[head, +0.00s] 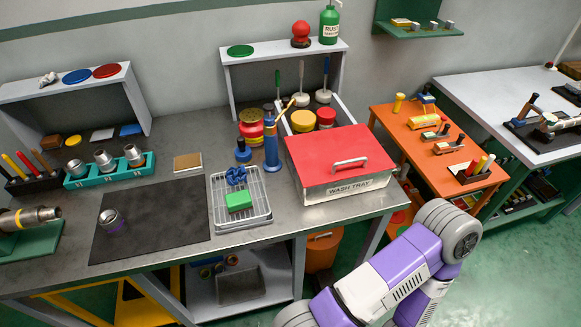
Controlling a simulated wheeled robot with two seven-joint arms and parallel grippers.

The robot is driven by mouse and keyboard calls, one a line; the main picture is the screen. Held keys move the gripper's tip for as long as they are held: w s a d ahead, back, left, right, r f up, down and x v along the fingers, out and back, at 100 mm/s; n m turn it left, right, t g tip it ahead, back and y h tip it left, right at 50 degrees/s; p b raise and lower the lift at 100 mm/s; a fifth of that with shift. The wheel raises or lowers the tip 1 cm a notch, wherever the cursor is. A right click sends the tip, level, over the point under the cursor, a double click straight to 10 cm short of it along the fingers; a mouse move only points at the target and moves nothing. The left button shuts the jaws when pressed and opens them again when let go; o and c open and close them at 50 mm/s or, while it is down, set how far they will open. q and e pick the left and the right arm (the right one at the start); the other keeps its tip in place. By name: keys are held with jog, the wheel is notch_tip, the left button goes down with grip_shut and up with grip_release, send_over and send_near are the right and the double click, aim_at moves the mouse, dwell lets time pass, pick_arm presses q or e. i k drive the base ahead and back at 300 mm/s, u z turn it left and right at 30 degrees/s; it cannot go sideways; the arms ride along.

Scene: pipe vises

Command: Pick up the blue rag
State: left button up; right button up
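A crumpled blue rag (236,175) lies at the back of a small wire-rack tray (262,216) on the metal workbench. A green block (239,200) lies in front of it on the same rack. Neither of my grippers shows in the head view. A purple and grey arm of mine reaches in at the bottom right, below the bench's front edge, and its gripper is out of sight.
A red-lidded wash tray (340,158) stands close to the right of the rack. A blue bottle (271,145) stands between them at the back. A dark mat (160,222) with a metal fitting (111,220) lies left. An orange bench (440,145) stands right.

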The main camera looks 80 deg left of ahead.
aim_at(235, 176)
jog(key=i, duration=0.4)
jog(key=u, duration=2.7)
